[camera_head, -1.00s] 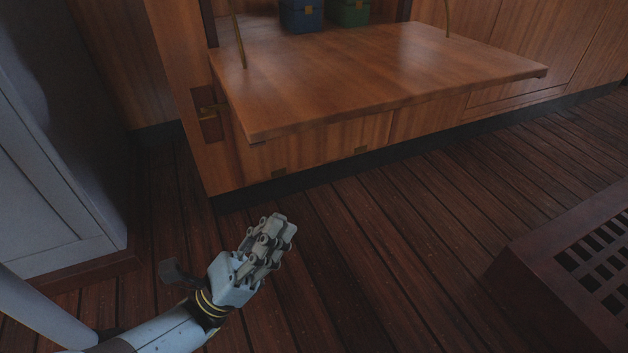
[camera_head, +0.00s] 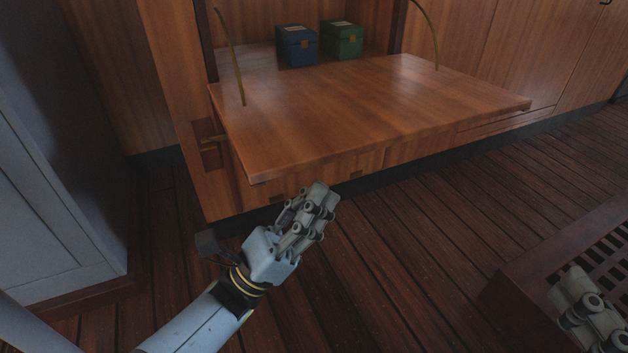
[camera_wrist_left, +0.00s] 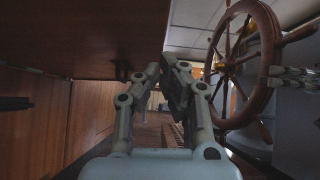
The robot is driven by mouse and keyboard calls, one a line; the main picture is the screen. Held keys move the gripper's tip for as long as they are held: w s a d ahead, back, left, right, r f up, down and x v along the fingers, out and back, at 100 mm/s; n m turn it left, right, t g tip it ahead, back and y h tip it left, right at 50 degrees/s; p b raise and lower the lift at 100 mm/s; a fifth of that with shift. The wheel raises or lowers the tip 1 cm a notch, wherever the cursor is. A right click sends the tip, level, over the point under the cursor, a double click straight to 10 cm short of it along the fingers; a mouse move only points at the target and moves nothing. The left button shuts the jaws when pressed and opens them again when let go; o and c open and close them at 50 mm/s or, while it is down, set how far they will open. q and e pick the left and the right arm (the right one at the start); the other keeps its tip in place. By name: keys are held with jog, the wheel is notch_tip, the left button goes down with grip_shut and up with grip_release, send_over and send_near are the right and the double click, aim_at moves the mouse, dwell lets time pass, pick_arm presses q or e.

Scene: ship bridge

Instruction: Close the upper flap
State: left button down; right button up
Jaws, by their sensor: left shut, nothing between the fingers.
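The upper flap (camera_head: 370,105) is a wooden board folded down to about level, with curved brass stays at both sides. Its dark underside (camera_wrist_left: 80,35) fills the upper left of the left wrist view. My left gripper (camera_head: 322,197) is shut and empty, just in front of the flap's front edge in the head view and lower than its top. In the left wrist view the fingers (camera_wrist_left: 166,72) are close together, to the right of the underside; I see no contact. My right gripper (camera_head: 582,300) shows partly at the lower right, away from the flap; its opening is unclear.
A blue box (camera_head: 297,45) and a green box (camera_head: 341,40) stand in the open compartment behind the flap. A dark grating (camera_head: 520,275) lies at the right, a grey cabinet (camera_head: 60,200) stands left. A ship's wheel (camera_wrist_left: 243,62) shows in the left wrist view.

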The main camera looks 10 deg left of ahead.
pick_arm(q)
jog(key=shift+r, duration=0.95)
pick_arm(e)
jog(key=shift+s+d+f+g+h, duration=0.1)
jog(key=shift+s+f+g, duration=0.15)
jog(key=shift+f, duration=0.3)
jog(key=shift+s+d+f+g+h, duration=0.1)
jog(key=shift+s+f+g, duration=0.15)
jog(key=shift+f, duration=0.25)
jog(key=shift+s+f+g+h, duration=0.1)
jog(key=shift+s+f+g, duration=0.15)
jog(key=shift+f, duration=0.3)
pick_arm(q)
jog(key=shift+r, duration=0.1)
